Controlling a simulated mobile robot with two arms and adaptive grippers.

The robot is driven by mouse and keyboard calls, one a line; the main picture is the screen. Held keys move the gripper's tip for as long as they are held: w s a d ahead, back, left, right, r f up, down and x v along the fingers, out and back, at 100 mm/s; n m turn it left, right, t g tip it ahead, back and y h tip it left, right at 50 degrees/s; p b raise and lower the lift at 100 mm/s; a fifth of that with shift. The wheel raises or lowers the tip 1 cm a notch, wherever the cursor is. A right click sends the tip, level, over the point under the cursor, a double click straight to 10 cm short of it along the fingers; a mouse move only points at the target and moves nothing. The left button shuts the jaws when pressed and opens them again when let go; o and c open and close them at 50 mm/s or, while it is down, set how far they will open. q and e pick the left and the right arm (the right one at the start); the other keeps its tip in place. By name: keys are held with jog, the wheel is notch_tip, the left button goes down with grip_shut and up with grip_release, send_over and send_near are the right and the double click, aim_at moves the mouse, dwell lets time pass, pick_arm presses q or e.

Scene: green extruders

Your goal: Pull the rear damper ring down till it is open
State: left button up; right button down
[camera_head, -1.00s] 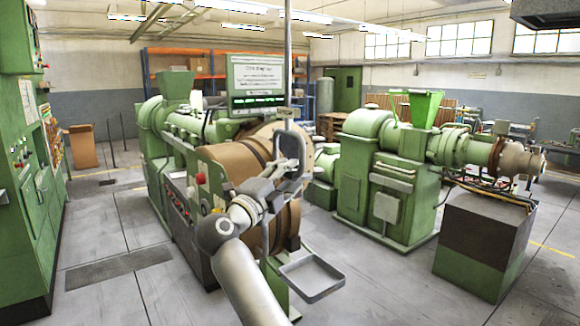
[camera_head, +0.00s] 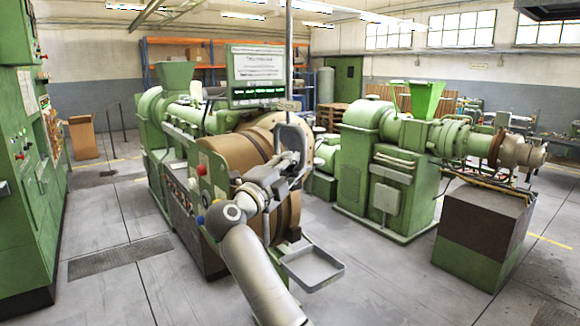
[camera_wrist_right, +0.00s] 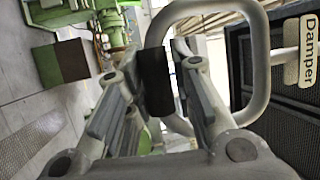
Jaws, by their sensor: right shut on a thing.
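The damper ring is a grey rounded loop (camera_head: 308,141) hanging at the lower end of a thin vertical rod (camera_head: 289,55) beside the brown end of the near green extruder. In the right wrist view the loop (camera_wrist_right: 256,94) shows large, with a black sleeve (camera_wrist_right: 155,82) on one side. My right gripper (camera_head: 291,163) is at the loop, partly hidden by its own wrist. In the wrist view its fingers (camera_wrist_right: 157,90) lie on both sides of the black sleeve, shut on it. A pale tag reading "Damper" (camera_wrist_right: 300,62) is beside the loop. My left gripper is not in view.
The near extruder (camera_head: 180,150) and its screen (camera_head: 258,75) stand behind my right arm. A grey tray (camera_head: 312,268) sticks out below the ring. A second extruder (camera_head: 388,180) stands to the right, a green cabinet (camera_head: 32,220) to the left. Floor between is clear.

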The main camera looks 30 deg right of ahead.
notch_tip(320, 180, down, 7)
jog(key=b, duration=0.2)
jog(key=c, duration=1.3)
grip_release()
jog(key=shift+r, duration=0.1)
jog(key=shift+r, duration=0.1)
jog(key=v, duration=0.7)
jog(key=shift+a, duration=0.2)
jog(key=shift+s, duration=0.1)
